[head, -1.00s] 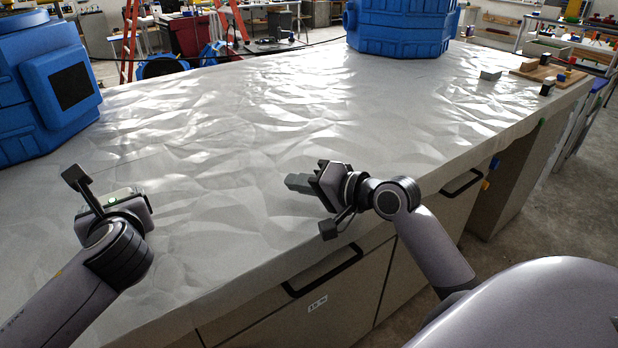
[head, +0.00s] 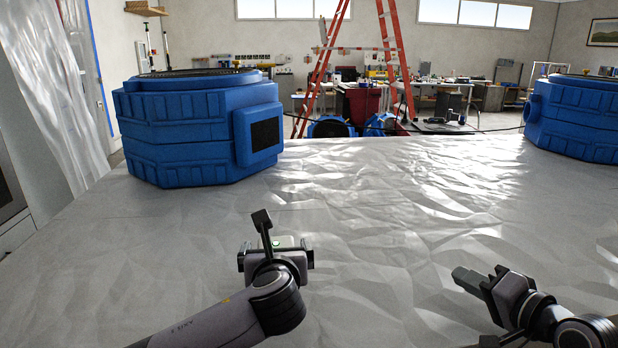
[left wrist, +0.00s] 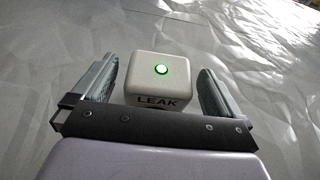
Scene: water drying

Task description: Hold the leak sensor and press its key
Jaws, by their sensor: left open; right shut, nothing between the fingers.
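The leak sensor (left wrist: 158,90) is a small white box with LEAK on its front. Its round key (left wrist: 161,69) glows green on top. In the head view the sensor (head: 287,241) is partly hidden behind my left gripper (head: 277,247). My left gripper is open, with one finger on each side of the sensor. The left wrist view shows a gap between each finger and the box. My right gripper (head: 470,281) is shut and empty, over the sheet to the right, apart from the sensor.
A crumpled white sheet covers the bench (head: 400,215), and the area between the grippers is clear. A blue ribbed tank (head: 180,130) stands at the back left, another (head: 580,115) at the far right. An orange ladder (head: 392,60) stands behind the bench.

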